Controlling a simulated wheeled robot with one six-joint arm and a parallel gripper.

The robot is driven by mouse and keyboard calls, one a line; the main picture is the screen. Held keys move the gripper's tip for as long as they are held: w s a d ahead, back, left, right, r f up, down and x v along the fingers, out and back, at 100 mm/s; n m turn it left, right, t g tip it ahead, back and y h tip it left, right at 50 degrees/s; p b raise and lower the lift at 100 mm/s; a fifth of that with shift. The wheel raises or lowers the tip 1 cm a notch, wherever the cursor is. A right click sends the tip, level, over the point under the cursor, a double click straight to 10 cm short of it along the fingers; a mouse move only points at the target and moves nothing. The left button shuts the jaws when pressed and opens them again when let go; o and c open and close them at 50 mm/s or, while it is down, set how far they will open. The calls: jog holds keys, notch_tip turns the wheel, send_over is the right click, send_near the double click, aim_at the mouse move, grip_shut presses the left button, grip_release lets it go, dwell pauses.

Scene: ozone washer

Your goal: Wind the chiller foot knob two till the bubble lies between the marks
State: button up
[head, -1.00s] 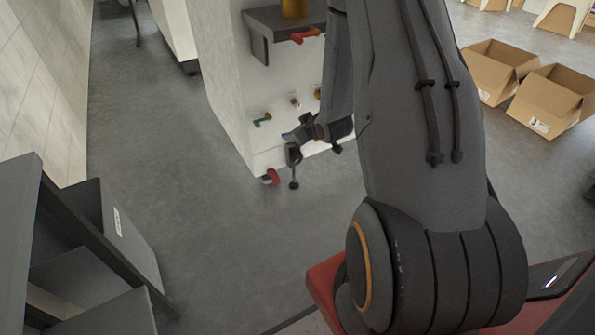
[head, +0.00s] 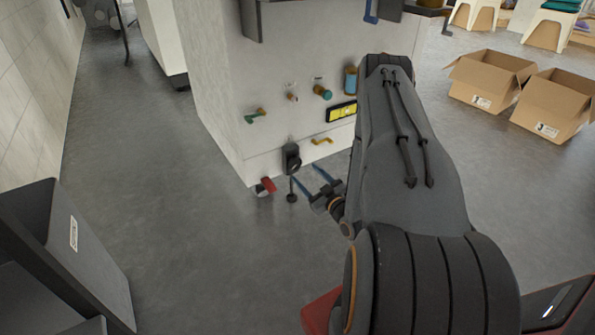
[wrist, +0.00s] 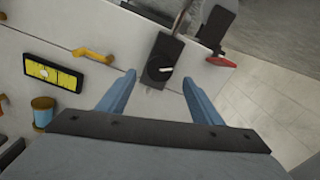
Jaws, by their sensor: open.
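A black box with a pale pointer on its face (head: 291,158) sits low on the white cabinet, with a dark rod and round foot (head: 291,197) below it; the box also shows in the wrist view (wrist: 162,68). I cannot tell whether this is foot knob two. A yellow level panel in a black frame (head: 341,111) is up to its right, also in the wrist view (wrist: 53,73); its bubble is too small to read against the marks. My gripper (head: 304,171) is open and empty. Its blue fingers point at the box, one to each side of it in the wrist view.
Cardboard boxes (head: 490,80) stand at right. Floor left of the cabinet is clear.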

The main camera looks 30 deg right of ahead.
aim_at(296, 164)
jog(key=shift+w+a+b, duration=0.1)
jog(key=shift+w+b, duration=1.3)
jog(key=shift+w, duration=1.8)
jog(key=c, duration=1.1)
jog(key=shift+r+m+p, duration=0.1)
jog(key=shift+m+p, duration=0.3)
jog(key=shift+p, duration=0.1)
